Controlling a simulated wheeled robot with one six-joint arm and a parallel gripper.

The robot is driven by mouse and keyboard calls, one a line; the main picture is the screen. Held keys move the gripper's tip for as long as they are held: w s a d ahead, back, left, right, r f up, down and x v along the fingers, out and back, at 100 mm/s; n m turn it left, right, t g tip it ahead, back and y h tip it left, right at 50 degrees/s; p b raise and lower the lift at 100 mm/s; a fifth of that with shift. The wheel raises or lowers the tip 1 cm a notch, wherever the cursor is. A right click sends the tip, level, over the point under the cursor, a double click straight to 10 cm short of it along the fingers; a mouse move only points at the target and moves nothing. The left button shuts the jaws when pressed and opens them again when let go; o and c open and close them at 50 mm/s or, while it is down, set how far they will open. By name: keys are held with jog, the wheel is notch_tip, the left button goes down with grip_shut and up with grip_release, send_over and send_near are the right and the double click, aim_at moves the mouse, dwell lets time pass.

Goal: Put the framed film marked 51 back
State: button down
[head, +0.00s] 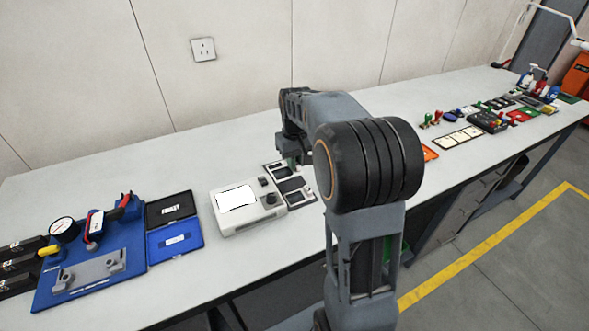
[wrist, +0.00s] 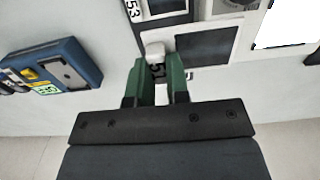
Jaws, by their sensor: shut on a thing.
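In the wrist view my gripper (wrist: 160,78) has its two green fingers closed on the pale tab at the edge of a framed film (wrist: 207,47). The number 51 shows between the fingers, partly covered by them. The film is a dark rectangle in a pale frame. A second framed film (wrist: 166,7), marked 53, lies beside it and is cut by the picture's top edge. In the head view my gripper (head: 291,161) is low over the framed films, mostly hidden by my arm. I cannot tell whether the held film touches the surface below.
A white viewer with a bright screen (head: 237,199) stands left of the films on the long grey bench (head: 180,150). A blue gauge fixture (head: 90,265) and an open black and blue case (head: 174,240) stand farther left. Several tools and cards crowd the bench's far right end.

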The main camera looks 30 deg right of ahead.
jog(key=w+d+f, duration=0.1)
jog(key=f, duration=0.1)
jog(key=w+d+f, duration=0.1)
jog(key=w+f, duration=0.1)
jog(key=w+d+f, duration=0.1)
jog(key=w+f, duration=0.1)
jog(key=shift+w+f, duration=0.15)
jog(key=shift+w, duration=0.05)
jog(key=shift+w+f, duration=0.15)
jog(key=shift+f, duration=1.55)
jog(key=shift+f, duration=0.15)
jog(key=c, duration=1.1)
grip_release()
